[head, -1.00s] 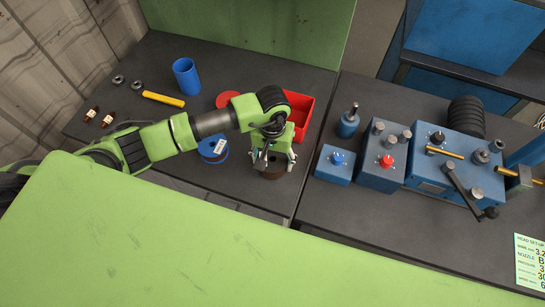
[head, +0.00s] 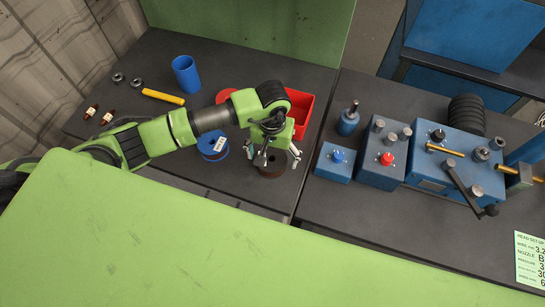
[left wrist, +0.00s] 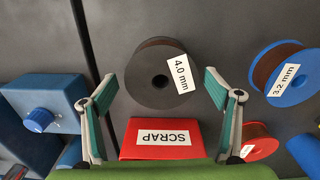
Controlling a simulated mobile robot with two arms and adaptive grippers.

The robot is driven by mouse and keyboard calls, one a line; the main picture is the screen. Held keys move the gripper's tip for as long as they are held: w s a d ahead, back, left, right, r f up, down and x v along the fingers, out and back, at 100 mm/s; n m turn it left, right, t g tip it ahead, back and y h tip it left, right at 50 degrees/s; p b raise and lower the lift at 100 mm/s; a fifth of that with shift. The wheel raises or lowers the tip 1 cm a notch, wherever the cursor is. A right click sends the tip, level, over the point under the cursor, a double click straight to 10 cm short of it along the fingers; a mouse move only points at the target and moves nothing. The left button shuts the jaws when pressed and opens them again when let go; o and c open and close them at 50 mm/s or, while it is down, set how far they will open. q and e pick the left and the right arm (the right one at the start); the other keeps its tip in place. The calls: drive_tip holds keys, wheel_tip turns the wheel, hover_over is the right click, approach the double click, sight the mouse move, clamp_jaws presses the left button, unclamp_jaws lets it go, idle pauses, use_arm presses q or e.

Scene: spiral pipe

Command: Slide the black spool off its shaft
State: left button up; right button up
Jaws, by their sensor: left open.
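The black spool (head: 272,170) lies flat on the dark bench below my left gripper. In the left wrist view the black spool (left wrist: 150,90) shows a dark round flange, a centre hole, brown winding at its rim and a "4.0 mm" label. I see no shaft through its hole. My left gripper (head: 272,156) is open, with its fingers spread wide. In the left wrist view the left gripper (left wrist: 158,82) has one fingertip on either side of the spool, with gaps between. The gripper head hides part of the spool in the head view. My right gripper is not in view.
A red scrap bin (head: 300,108) stands just behind the spool. A blue spool (head: 213,147) and a red spool (head: 226,97) lie to its left. Blue machine boxes (head: 380,160) occupy the right bench.

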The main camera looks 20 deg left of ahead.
use_arm(q)
wheel_tip(320, 180, up, 11)
idle(0.3)
drive_tip(key=shift+s, duration=0.1)
idle(0.4)
